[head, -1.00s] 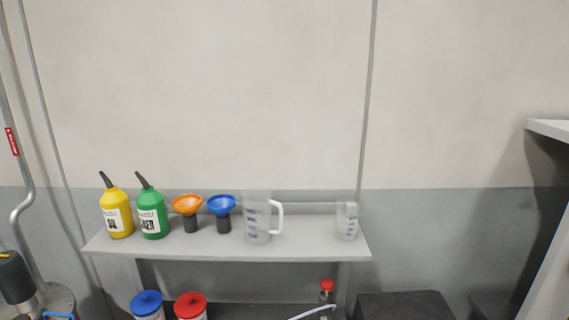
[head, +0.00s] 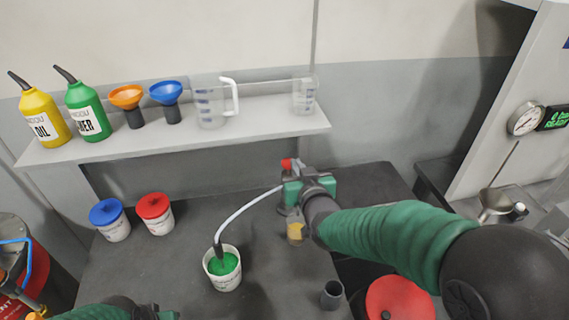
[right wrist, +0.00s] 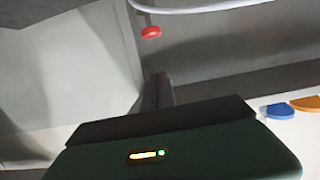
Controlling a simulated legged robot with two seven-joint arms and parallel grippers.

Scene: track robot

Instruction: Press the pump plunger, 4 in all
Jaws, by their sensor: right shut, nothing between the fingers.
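The pump has a red plunger top (head: 287,164) and a white hose (head: 245,205) that runs down to a white cup (head: 226,280) holding green liquid. My right gripper (head: 292,182) is shut and empty, right at the pump and covering much of its body. In the right wrist view the red top (right wrist: 151,32) shows just beyond the closed fingers (right wrist: 157,85), with a visible gap in the picture. I cannot tell whether they touch. An amber bottle part (head: 295,231) shows below the gripper. My left gripper (head: 160,313) is only partly visible at the bottom edge.
Blue-lidded (head: 108,215) and red-lidded (head: 155,207) tubs stand at the left of the dark bench. A shelf (head: 110,142) behind holds bottles, funnels and measuring jugs. A small dark cup (head: 331,295) and a red round lid (head: 398,300) are near my right arm.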

